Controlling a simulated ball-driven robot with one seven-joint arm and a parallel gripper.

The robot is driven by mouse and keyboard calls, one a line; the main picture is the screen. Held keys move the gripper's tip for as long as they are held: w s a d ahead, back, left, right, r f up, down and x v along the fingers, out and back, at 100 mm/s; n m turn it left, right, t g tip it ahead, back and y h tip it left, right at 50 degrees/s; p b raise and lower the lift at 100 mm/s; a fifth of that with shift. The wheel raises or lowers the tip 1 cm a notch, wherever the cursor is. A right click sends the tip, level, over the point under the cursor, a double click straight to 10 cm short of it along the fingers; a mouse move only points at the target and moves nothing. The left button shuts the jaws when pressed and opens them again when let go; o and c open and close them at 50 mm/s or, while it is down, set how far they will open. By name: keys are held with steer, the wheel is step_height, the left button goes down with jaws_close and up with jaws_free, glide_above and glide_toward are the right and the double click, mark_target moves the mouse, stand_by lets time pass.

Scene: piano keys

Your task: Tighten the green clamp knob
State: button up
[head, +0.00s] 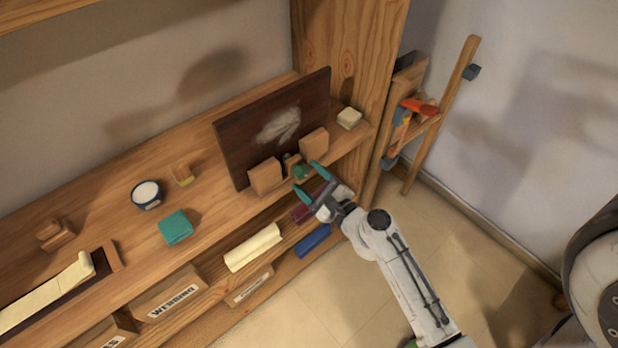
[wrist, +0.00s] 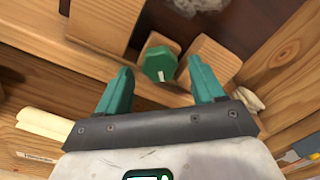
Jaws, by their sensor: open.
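The green clamp knob (wrist: 160,64) has a faceted rim and a small white mark. It sits between two wooden blocks in front of a dark panel (head: 232,150). In the head view the knob (head: 300,171) is small and partly behind my fingers. My gripper (head: 308,180) is in front of the blocks at the shelf's front edge. The fingertips look short of the knob; contact cannot be seen.
The left block (head: 265,177) and right block (head: 314,143) stand close beside the knob. A teal block (head: 175,228), a dark bowl (head: 146,194) and a pale block (head: 349,118) sit on the shelf. Rolls and labelled boxes lie below. A wooden rack (head: 421,120) stands at right.

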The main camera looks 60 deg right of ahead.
steer(key=b+v, duration=0.3)
steer(key=v, duration=0.7)
steer(key=shift+b, duration=0.3)
steer(key=shift+s, duration=0.15)
steer(key=a+f+n+g+y, duration=0.4)
steer(key=a+n, duration=0.3)
steer(key=n, duration=0.4)
steer(key=a+f+n+g+y, duration=0.35)
steer(key=a+n+y, duration=0.3)
steer(key=n, duration=0.45)
steer(key=s+d+n+g+h, duration=0.3)
steer(key=s+n+g+h, duration=0.2)
steer(key=s+n+g, duration=0.3)
steer(key=shift+d+r+n+g+h, duration=0.25)
steer(key=shift+n+g+h, duration=0.1)
steer(key=shift+n+g, duration=0.15)
